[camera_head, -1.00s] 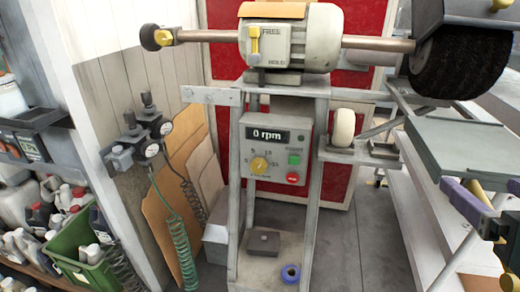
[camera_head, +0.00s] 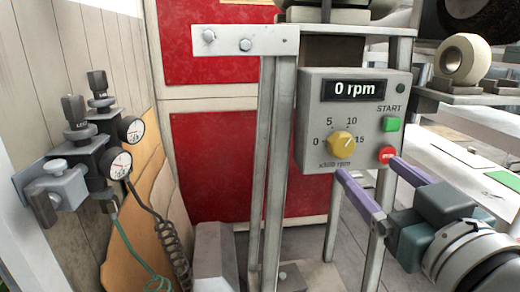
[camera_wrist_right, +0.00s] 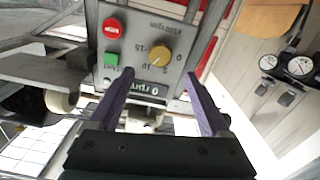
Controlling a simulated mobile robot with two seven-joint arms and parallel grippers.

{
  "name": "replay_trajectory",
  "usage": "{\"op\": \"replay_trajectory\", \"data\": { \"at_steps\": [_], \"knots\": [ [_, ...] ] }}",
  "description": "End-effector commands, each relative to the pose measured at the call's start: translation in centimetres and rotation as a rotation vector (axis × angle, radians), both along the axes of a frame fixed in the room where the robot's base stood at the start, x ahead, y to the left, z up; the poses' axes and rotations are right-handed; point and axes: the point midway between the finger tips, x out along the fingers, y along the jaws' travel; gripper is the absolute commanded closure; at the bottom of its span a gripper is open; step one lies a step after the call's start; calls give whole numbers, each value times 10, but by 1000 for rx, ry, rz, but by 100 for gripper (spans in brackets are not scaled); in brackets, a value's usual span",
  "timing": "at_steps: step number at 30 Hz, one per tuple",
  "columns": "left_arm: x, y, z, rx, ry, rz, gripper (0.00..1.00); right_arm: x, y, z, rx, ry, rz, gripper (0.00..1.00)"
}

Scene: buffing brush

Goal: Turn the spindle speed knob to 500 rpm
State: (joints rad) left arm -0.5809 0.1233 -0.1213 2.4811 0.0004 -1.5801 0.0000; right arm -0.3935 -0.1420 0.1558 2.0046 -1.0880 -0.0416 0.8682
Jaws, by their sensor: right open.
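The control box (camera_head: 312,120) is grey, on a metal stand, with a display (camera_head: 355,89) reading "0 rpm". Its yellow spindle speed knob (camera_head: 342,145) sits in a dial marked 0, 5, 10 and 15, captioned x100 rpm. The knob also shows in the right wrist view (camera_wrist_right: 160,55), between the finger lines. My right gripper (camera_head: 368,172) is open, its two purple fingers pointing at the box from the lower right, apart from the knob and empty. In the right wrist view the fingers (camera_wrist_right: 158,85) straddle the space before the panel. My left gripper is not in view.
A green START button (camera_head: 390,124) and a red button (camera_head: 386,154) sit right of the knob, close to my fingers. A white roll (camera_head: 463,58) stands at upper right. Gauges (camera_head: 118,162) and coiled hoses are at left. The stand's post (camera_head: 278,170) is left of the box.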

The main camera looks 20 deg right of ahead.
Motion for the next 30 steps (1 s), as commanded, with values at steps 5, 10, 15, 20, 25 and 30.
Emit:
{"op": "replay_trajectory", "data": {
  "at_steps": [5, 10, 15, 20, 25, 30],
  "knots": [
    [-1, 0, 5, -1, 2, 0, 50, 34, -8, 3, -2, -3, 3, 19],
    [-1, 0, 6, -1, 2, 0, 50, 59, -14, 1, -1, -2, 1, 19],
    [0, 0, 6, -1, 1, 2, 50, 71, -17, 0, 0, -1, 0, 19],
    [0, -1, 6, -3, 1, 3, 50, 73, -18, 1, 0, -1, -1, 19],
    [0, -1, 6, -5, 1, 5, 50, 73, -17, 0, 0, 0, 0, 23],
    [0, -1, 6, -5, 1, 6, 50, 73, -17, 0, 0, 0, 0, 42]
  ]
}}
